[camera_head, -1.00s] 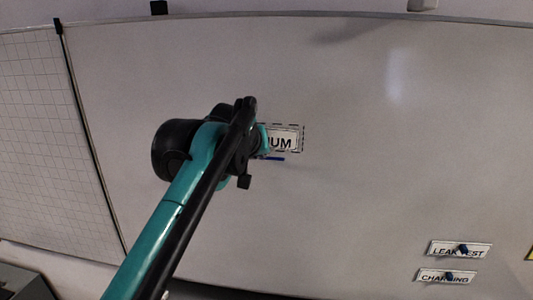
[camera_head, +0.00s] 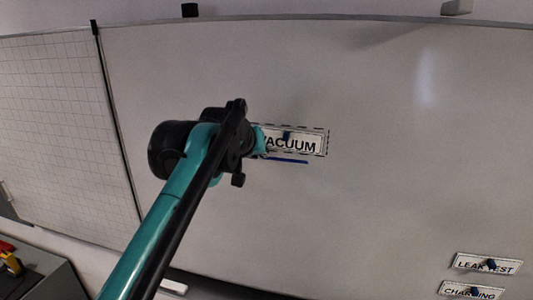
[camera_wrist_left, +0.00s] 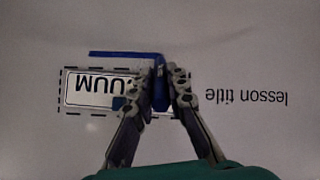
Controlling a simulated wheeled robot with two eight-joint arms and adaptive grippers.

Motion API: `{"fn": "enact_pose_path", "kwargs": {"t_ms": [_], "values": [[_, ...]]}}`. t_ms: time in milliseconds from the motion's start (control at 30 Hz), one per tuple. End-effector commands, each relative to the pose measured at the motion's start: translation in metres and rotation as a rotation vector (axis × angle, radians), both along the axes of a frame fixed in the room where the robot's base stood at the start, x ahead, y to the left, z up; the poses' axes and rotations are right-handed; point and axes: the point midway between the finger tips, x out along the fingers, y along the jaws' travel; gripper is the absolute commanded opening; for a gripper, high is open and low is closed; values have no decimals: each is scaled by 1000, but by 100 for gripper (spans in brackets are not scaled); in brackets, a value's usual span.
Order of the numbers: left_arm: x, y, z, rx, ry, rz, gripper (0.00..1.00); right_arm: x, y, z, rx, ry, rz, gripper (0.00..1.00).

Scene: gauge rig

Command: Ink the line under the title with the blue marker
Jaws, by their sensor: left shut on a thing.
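The title card reading VACUUM (camera_head: 301,146) sits on the whiteboard inside a dashed frame, with a small blue knob on it. It shows upside down in the left wrist view (camera_wrist_left: 88,89). A blue line (camera_head: 287,160) runs just under the card; it also shows in the left wrist view (camera_wrist_left: 115,54). My left gripper (camera_wrist_left: 163,85) is shut on the blue marker (camera_wrist_left: 160,94), whose tip end is at the line's end. In the head view my left gripper (camera_head: 258,142) covers the card's left end and hides the marker. My right gripper is out of view.
Cards reading LEAK TEST (camera_head: 470,263) and CHARGING (camera_head: 458,291) with blue knobs are at the lower right. Printed words "lesson title" (camera_wrist_left: 246,96) are beside the frame. A gridded panel (camera_head: 50,120) is at the left.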

Motion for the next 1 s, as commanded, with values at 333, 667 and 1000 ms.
{"fn": "enact_pose_path", "kwargs": {"t_ms": [333,667,1000], "values": [[4,15,0,1,0,-1,0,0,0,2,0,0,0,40],[-6,17,0,0,0,0,0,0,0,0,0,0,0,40],[-40,29,0,0,1,0,0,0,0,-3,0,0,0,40]]}}
